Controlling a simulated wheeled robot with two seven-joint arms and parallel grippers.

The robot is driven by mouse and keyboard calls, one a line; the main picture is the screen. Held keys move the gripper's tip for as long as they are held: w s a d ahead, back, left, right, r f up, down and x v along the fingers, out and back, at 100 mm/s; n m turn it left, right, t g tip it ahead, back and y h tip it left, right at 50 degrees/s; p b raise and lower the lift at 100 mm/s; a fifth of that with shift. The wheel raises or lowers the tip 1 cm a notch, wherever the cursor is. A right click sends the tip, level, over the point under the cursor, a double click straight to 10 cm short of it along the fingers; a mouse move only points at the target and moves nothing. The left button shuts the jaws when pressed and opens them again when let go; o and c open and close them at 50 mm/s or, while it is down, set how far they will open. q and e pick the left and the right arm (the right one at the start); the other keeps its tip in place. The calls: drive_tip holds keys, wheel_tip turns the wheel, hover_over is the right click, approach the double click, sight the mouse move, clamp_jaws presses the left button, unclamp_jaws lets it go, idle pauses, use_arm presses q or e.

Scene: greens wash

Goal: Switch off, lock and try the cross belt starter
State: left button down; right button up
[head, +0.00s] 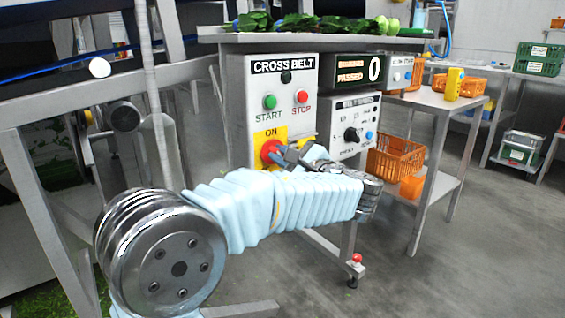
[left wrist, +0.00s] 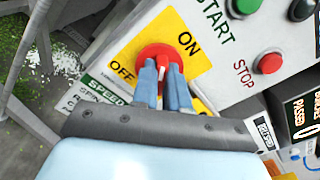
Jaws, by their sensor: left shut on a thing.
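The grey CROSS BELT starter box (head: 240,110) stands in the middle of the head view. It has a green START button (head: 270,102), a red STOP button (head: 302,96) and a dark round lamp (head: 286,77). Below them is a red rotary switch (head: 268,150) on a yellow plate marked ON and OFF. My left gripper (head: 278,153) is at this switch. In the left wrist view its blue fingers (left wrist: 164,84) are closed on the red knob (left wrist: 152,53). I cannot tell surely which label the knob points to. A small yellow thing (head: 307,140), partly hidden, shows beside the switch.
A second panel (head: 348,108) with a black knob and a counter display (head: 352,70) reading PASSED 0 sit to the right. Greens (head: 330,24) lie on the bench above. A side table (head: 430,98) with orange crates (head: 396,155) stands further right. Open floor lies at lower right.

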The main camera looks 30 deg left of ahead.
use_arm(q)
drive_tip(key=shift+s+f+n+b, duration=0.1)
drive_tip(key=shift+f+n+b, duration=0.05)
drive_tip(key=shift+n+b, duration=2.15)
drive_tip(key=shift+f+n+b, duration=0.15)
drive_tip(key=shift+n+b, duration=1.7)
drive_tip(key=shift+n, duration=0.85)
drive_tip(key=c, duration=1.1)
unclamp_jaws()
drive_tip(key=shift+r, duration=0.1)
drive_tip(key=shift+c, duration=0.2)
drive_tip(key=p+v, duration=0.1)
drive_tip(key=v, duration=1.3)
